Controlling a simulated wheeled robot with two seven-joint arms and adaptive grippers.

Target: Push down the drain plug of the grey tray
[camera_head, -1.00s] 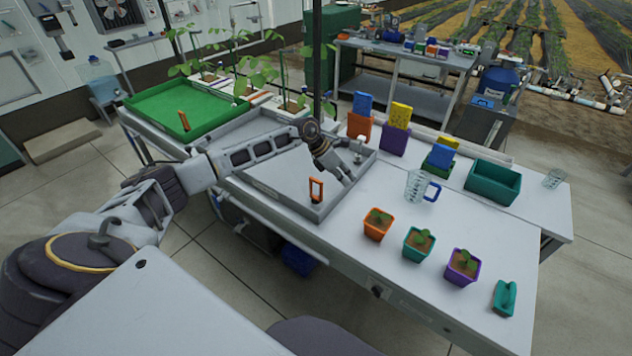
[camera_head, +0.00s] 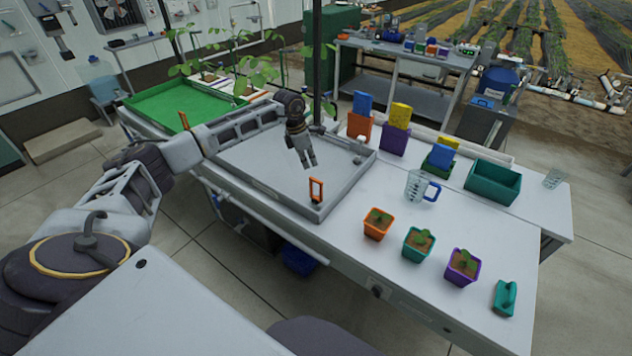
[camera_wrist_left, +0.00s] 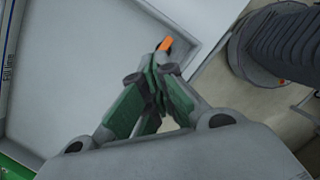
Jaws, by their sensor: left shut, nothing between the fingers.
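The grey tray (camera_head: 262,186) lies on the white bench in the middle of the head view. An orange upright loop handle on a dark base, apparently the drain plug (camera_head: 316,190), stands at its near right corner. My left gripper (camera_head: 309,163) is shut and empty over the tray, pointing down, a little behind the plug in the picture and apart from it. In the left wrist view the shut fingers (camera_wrist_left: 157,70) show in front of the orange handle (camera_wrist_left: 166,44), which they partly hide. I cannot tell how deep the plug sits. My right gripper is not in view.
A green tray (camera_head: 165,108) with a similar orange handle (camera_head: 184,121) is at left. A small fitting (camera_head: 359,155) stands at the grey tray's right corner. A measuring jug (camera_head: 416,186) and potted seedlings, such as the orange pot (camera_head: 377,225), stand to the right.

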